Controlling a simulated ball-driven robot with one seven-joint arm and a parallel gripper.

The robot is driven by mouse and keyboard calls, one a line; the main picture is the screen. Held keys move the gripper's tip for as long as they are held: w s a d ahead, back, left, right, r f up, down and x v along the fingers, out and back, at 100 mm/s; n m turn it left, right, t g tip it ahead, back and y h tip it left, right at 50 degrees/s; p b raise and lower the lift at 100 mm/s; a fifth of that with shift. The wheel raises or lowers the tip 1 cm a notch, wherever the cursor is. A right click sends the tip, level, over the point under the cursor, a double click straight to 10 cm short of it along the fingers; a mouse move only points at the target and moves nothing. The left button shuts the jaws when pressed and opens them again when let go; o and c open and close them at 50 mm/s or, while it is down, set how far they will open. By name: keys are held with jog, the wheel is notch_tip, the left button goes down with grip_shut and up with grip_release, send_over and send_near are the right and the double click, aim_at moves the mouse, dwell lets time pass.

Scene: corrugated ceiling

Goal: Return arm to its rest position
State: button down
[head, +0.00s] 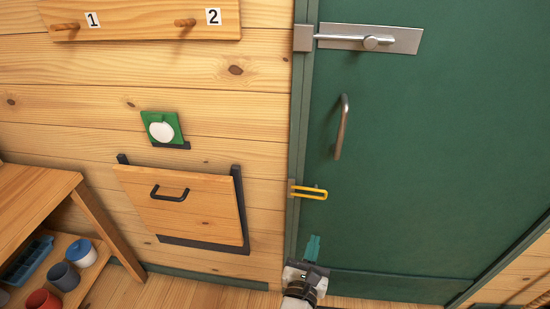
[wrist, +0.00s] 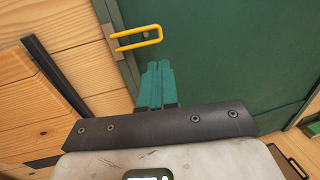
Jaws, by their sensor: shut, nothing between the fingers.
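My gripper (head: 313,246) has teal fingers that are pressed together with nothing between them. In the head view it is low in front of the green door (head: 420,150), near the door's left edge. It stands below a yellow latch loop (head: 312,192) and apart from it. In the wrist view the shut fingers (wrist: 156,80) point up toward the yellow loop (wrist: 138,38), with a gap between them in the picture.
The door has a metal handle (head: 341,127) and a silver bolt (head: 369,39). Left of it are a wooden panel with a black handle (head: 190,205), a green plate with a white disc (head: 161,129), and a numbered peg board (head: 140,20). A shelf (head: 35,190) holding cups stands lower left.

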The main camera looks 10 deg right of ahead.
jog(key=s+d+f+m+g+p, duration=0.25)
jog(key=s+d+m+g, duration=0.75)
jog(key=s+d+m, duration=0.7)
jog(key=s+a+m+g+y+p, duration=0.3)
jog(key=s+a+m+y, duration=0.3)
jog(key=s+m, duration=0.7)
jog(key=g+y, duration=0.1)
jog(key=y, duration=0.1)
jog(key=shift+f+m+g+y, duration=0.25)
jog(key=shift+m+g+y, duration=0.05)
jog(key=shift+m+g, duration=0.1)
